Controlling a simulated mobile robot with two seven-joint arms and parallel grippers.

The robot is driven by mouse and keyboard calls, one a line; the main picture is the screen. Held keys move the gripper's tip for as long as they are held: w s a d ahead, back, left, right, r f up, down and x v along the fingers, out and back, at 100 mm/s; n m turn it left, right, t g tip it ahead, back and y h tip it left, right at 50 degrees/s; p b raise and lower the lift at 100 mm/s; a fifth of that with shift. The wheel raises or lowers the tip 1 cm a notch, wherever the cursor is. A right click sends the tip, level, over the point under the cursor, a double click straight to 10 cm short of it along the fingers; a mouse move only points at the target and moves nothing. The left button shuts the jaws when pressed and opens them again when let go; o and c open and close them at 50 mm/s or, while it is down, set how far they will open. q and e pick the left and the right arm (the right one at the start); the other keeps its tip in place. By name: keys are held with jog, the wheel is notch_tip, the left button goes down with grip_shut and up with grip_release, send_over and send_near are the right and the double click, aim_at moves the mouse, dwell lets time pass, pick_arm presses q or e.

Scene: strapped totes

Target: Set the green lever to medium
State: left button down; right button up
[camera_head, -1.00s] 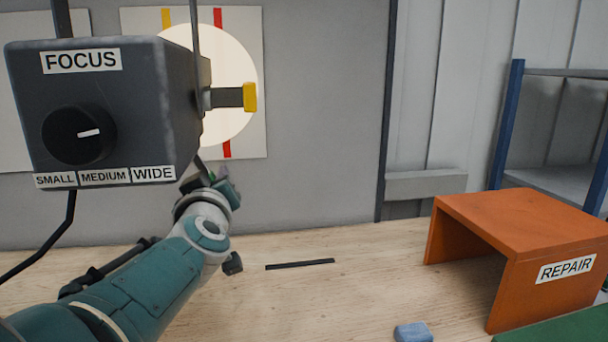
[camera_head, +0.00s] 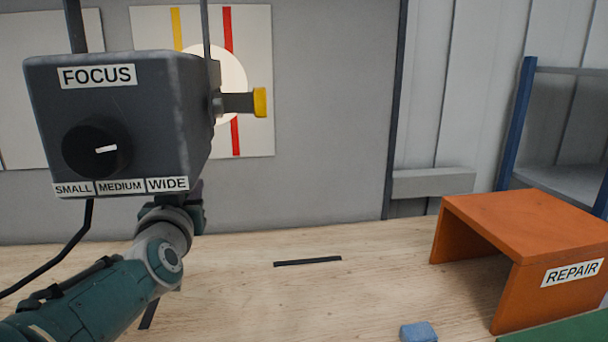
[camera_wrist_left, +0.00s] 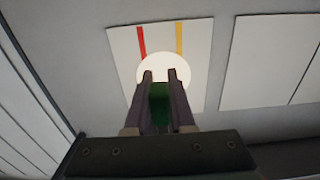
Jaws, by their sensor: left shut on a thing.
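The grey FOCUS box (camera_head: 150,115) hangs at the left of the head view. Its black knob (camera_head: 78,160) has a white mark pointing right, above labels SMALL, MEDIUM (camera_head: 121,186) and WIDE. My left gripper (camera_wrist_left: 160,77) is shut on the green lever (camera_wrist_left: 160,105), which shows between its fingers in the left wrist view. In the head view the box hides the fingers and the lever. A round light spot (camera_head: 230,80) falls on the white wall panel (camera_head: 260,40) and reaches the red stripe (camera_head: 228,30). My right gripper is not in view.
A yellow-tipped stub (camera_head: 260,102) sticks out from the box's right side. A black cable (camera_head: 62,250) hangs below it. An orange REPAIR stand (camera_head: 520,225) and a blue block (camera_head: 418,332) are on the wooden table (camera_head: 350,290). The table's middle is mostly clear.

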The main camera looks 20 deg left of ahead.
pick_arm(q)
jog(key=c, duration=0.8)
grip_release()
jog(key=shift+o, duration=0.2)
jog(key=p+v, duration=0.6)
jog(key=v, duration=0.4)
jog(key=shift+p, duration=0.3)
jog(key=shift+w, duration=0.15)
